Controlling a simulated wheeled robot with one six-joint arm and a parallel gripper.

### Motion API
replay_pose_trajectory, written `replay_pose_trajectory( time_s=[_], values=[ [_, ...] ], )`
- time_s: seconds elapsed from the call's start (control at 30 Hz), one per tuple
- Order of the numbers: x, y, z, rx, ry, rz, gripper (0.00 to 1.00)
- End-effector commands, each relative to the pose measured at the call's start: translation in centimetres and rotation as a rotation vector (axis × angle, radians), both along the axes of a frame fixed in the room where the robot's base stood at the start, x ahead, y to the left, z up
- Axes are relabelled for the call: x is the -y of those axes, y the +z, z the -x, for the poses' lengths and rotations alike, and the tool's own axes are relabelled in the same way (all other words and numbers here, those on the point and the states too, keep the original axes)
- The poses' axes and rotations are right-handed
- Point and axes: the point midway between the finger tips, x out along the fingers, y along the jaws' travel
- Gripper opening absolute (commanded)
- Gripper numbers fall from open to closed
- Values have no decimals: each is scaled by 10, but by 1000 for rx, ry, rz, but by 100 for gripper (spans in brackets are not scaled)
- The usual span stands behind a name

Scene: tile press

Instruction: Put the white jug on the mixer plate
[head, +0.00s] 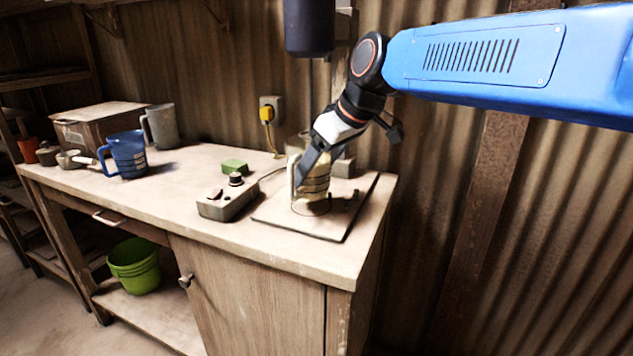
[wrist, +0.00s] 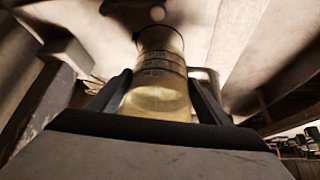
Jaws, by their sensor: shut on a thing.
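The white jug (head: 317,183) is cream-white with dark band markings. It is upright over the flat mixer plate (head: 285,219) at the right end of the bench, above or on a round mark there; I cannot tell whether its base touches. My gripper (head: 309,172) comes down from the upper right and is shut on the jug. In the wrist view the jug (wrist: 158,88) stands between the two fingers of my gripper (wrist: 155,95), with its handle to the right. The fingers hide part of the jug in the head view.
A blue jug (head: 126,155), a grey jug (head: 160,127) and a wooden box (head: 97,125) are farther left. A dark mixer head (head: 309,27) hangs above. The bench front is clear.

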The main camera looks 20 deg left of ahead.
Motion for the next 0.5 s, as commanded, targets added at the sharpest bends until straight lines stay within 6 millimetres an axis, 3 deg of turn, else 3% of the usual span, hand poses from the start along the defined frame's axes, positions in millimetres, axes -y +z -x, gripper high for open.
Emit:
replay_pose_trajectory(
  time_s=[0.07, 0.3, 0.5],
  values=[
    [1, 1, -9, 2, -2, -2, 29],
    [1, -28, -6, 0, -1, -1, 29],
    [1, -34, -6, 1, 0, -2, 29]
  ],
)
